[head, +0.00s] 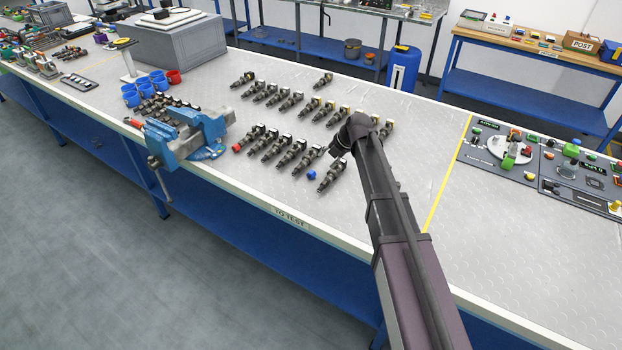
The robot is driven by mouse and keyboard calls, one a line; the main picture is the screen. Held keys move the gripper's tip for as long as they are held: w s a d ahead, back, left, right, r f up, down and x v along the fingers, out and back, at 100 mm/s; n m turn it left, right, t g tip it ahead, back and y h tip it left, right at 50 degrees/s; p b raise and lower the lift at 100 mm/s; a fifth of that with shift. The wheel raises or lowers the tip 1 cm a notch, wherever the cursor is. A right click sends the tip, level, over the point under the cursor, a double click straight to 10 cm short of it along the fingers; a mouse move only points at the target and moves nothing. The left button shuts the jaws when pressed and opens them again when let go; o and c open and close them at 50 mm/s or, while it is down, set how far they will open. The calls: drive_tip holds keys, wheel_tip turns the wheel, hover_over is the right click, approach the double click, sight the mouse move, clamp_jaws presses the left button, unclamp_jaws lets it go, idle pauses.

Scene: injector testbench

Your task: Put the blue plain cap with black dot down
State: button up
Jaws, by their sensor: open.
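A small blue cap (311,175) lies on the grey bench top, just left of the nearest injector in the front row. It is too small here to tell whether it has a black dot. My gripper (337,150) is at the end of my dark arm, low over the injectors and a little above and right of the blue cap in the picture. It is apart from the cap, and no held object shows. Its fingers are small, dark and partly hidden by the wrist, but they are open.
Rows of injectors (290,101) surround my gripper. A red cap (236,148) lies at the front row's left end. A blue vise (190,135) and blue cups (157,79) stand left. The bench right of the injectors is clear up to a yellow line (449,172).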

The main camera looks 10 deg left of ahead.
sight(312, 173)
drive_tip(key=shift+b+x, duration=2.05)
drive_tip(key=shift+x, duration=0.7)
drive_tip(key=shift+a+f+b, duration=0.2)
drive_tip(key=shift+f+b, duration=0.05)
drive_tip(key=shift+b, duration=0.05)
drive_tip(key=shift+w, duration=0.1)
drive_tip(key=shift+b+x, duration=2.2)
drive_tip(key=shift+x, duration=0.4)
drive_tip(key=shift+w+a, duration=0.1)
drive_tip(key=shift+w, duration=0.05)
drive_tip(key=shift+r, duration=0.1)
drive_tip(key=shift+c, duration=0.2)
drive_tip(key=c, duration=0.5)
drive_tip(key=shift+r, duration=0.15)
drive_tip(key=shift+c, duration=0.2)
